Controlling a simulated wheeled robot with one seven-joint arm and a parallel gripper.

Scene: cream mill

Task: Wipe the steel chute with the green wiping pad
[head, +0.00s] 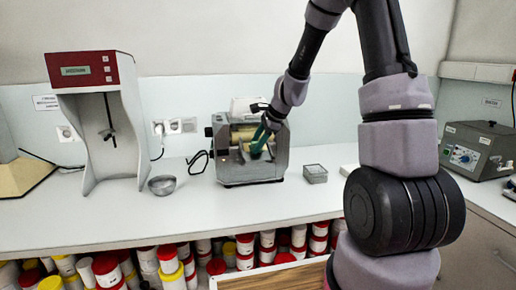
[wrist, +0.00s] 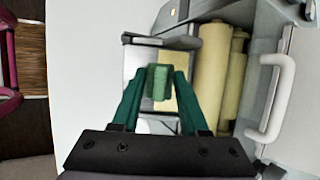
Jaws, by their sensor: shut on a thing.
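The steel chute (wrist: 140,60) sits at the front of the roller mill (head: 230,172), just left of the cream-coloured rollers (wrist: 212,75) in the wrist view. A yellowish patch (wrist: 178,66) lies on or beside the chute, next to the pad. My gripper (wrist: 162,85), with green fingers, is shut on the green wiping pad (wrist: 159,78) and holds it over the chute. Whether the pad touches the steel I cannot tell. In the head view my gripper (head: 262,138) reaches into the mill's front, and the pad is hard to pick out from the fingers.
A white handle (wrist: 282,95) stands right of the rollers. A small metal bowl (head: 162,185) and a grey box (head: 315,173) stand on the counter (head: 225,208) either side of the mill. A red-topped stand (head: 92,70) is at the left. The counter's front is mostly clear.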

